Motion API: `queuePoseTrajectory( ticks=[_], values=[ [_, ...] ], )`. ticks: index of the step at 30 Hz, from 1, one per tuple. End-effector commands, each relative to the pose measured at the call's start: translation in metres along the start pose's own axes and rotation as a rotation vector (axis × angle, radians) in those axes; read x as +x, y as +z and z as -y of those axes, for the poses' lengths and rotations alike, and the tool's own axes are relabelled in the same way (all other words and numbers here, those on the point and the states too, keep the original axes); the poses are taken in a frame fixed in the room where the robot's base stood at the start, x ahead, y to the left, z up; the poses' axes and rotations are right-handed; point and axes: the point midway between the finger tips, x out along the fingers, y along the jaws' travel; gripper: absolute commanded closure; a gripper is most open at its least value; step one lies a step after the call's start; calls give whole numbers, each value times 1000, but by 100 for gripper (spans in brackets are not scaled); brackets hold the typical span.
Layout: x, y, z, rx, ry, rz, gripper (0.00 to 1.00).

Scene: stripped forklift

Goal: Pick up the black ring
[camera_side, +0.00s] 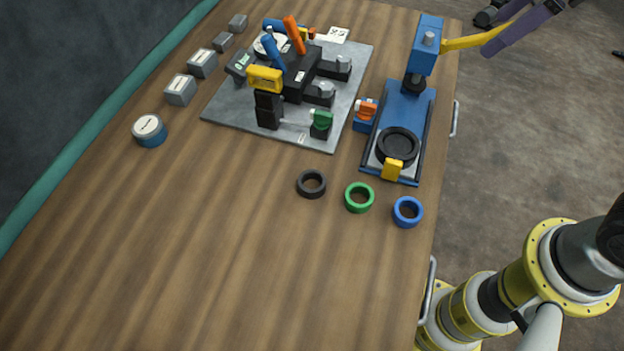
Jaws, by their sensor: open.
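The black ring (311,184) lies flat on the wooden table in front of the grey plate. It is the leftmost of three similar rings in a row, and nothing touches it. A green ring (359,198) lies to its right, and a blue ring (408,212) lies farther right near the table edge. My gripper is outside the picture. Only links of my arm show at the lower right, beyond the table's right edge.
A grey plate (225,108) with blocks, clamps and upright handles stands behind the rings. A blue press (408,102) with a yellow lever (470,43) stands behind the blue ring. Grey blocks (181,90) and a round tin (149,131) line the left. The front table is clear.

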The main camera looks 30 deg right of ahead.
Motion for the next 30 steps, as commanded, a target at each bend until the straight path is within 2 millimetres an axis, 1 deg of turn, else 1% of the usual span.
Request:
queuePoseTrajectory(
  ticks=[1, 3, 5, 6, 8, 9, 10, 13, 15, 17, 20, 22, 30],
  values=[
    [14, -25, 12, -75, -38, 23, 7],
    [33, -53, 30, -169, -82, 48, 7],
    [52, -75, 50, -245, -119, 70, 7],
    [65, -87, 64, -293, -143, 86, 7],
    [84, -101, 88, -358, -176, 111, 7],
    [97, -108, 105, -396, -196, 128, 7],
    [106, -111, 117, -420, -209, 141, 7],
    [132, -114, 152, -486, -243, 184, 7],
    [146, -110, 170, -521, -260, 213, 7],
    [152, -105, 181, -542, -269, 232, 7],
    [156, -102, 189, -557, -274, 235, 7],
    [164, -99, 191, -557, -274, 237, 7],
    [211, -84, 199, -555, -274, 238, 7]
  ],
)
